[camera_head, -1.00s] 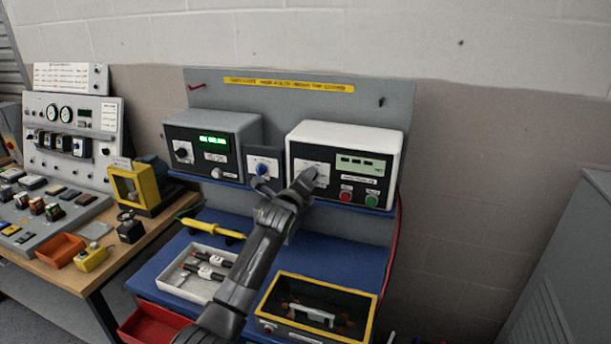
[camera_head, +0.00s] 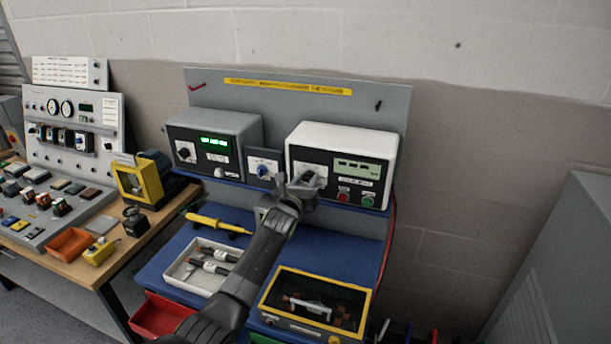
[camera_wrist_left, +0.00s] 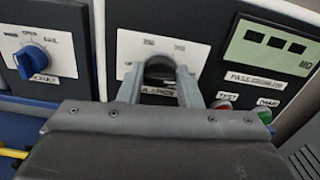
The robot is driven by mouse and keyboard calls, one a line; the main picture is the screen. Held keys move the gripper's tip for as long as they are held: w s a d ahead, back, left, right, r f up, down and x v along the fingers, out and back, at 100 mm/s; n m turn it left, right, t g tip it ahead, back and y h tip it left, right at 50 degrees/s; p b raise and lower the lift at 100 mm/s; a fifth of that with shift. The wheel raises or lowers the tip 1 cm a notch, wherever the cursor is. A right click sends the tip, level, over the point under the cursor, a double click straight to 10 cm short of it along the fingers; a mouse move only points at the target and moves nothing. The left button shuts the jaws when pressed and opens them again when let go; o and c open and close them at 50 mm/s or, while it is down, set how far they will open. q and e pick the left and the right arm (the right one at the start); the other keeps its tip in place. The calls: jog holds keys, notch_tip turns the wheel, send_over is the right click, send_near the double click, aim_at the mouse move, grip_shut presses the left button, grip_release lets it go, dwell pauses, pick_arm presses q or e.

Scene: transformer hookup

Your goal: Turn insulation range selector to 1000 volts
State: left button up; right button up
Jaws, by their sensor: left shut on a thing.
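The insulation tester is a white box (camera_head: 343,137) with a black front on the shelf of the blue bench. Its range selector, a dark knob (camera_wrist_left: 160,70) on a white plate (camera_wrist_left: 128,43), shows in the left wrist view between my left fingers. My left gripper (camera_head: 303,181) is shut on this knob, with a finger on either side of it. The plate's lettering is partly covered by the gripper, and I cannot tell which mark the knob points to. The tester's display (camera_wrist_left: 270,45) shows dark blocks. My right gripper is not in view.
A blue knob (camera_head: 263,169) sits on a panel left of the tester, beside a grey box with a green display (camera_head: 215,142). Red and green buttons (camera_head: 343,197) are close to the gripper's right. A white tray (camera_head: 176,281) and a yellow-rimmed box (camera_head: 278,330) stand below.

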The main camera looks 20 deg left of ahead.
pick_arm(q)
jog(key=shift+m, duration=0.6)
jog(key=shift+f+p, duration=0.1)
jog(key=shift+p, duration=0.2)
jog(key=o, duration=1)
jog(key=shift+c, duration=0.2)
jog(key=shift+s, duration=0.1)
jog(key=s+b, duration=1.1)
jog(key=s, duration=0.6)
jog(key=shift+a, duration=0.25)
